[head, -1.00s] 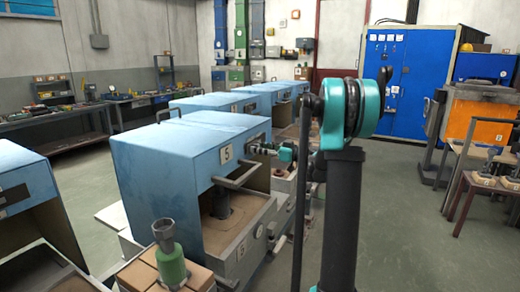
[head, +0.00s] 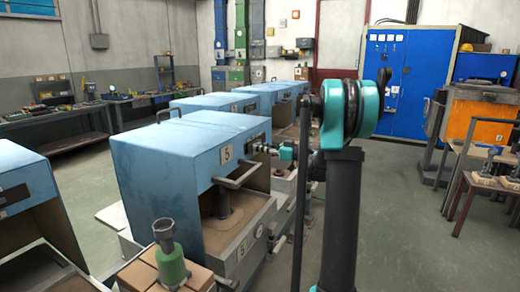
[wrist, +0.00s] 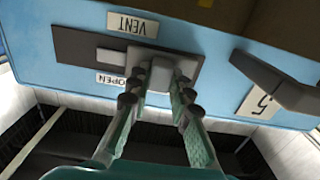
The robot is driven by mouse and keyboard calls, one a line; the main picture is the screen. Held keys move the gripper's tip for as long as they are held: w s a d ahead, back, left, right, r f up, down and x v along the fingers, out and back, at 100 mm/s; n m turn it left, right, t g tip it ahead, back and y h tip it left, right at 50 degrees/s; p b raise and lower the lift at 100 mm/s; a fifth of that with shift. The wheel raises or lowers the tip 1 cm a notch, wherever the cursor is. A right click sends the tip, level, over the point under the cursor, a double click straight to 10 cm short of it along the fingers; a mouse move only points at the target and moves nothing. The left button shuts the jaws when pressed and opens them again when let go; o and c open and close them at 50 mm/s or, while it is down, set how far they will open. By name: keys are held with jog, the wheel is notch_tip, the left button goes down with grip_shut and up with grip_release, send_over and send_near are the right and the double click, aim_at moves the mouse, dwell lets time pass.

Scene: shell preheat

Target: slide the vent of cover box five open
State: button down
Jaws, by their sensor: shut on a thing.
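Cover box five (head: 165,160) is a light blue box with a number 5 plate (head: 226,153) and a bar handle (head: 240,176) on its front. In the wrist view its face (wrist: 225,50) appears upside down, with a VENT label (wrist: 132,24), an OPEN label (wrist: 112,79) and a dark vent slot (wrist: 80,45). A grey slide plate with a pale knob (wrist: 161,72) covers the slot's right part; dark slot shows to its left. My gripper (wrist: 158,85) is shut on the knob, a finger on each side. In the head view my gripper (head: 268,149) is small at the box's front.
The bar handle (wrist: 275,82) is close to the right of my fingers in the wrist view. More blue cover boxes stand behind (head: 215,103) and at the left (head: 20,175). A green fitting (head: 170,262) stands on bricks in front. Open floor lies at the right.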

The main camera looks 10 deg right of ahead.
aim_at(258, 141)
jog(key=w+d, duration=0.2)
jog(key=w, duration=0.1)
jog(key=w+d, duration=0.2)
jog(key=shift+w, duration=0.2)
jog(key=c, duration=1.4)
grip_release()
jog(key=shift+o, duration=0.2)
jog(key=v, duration=1.2)
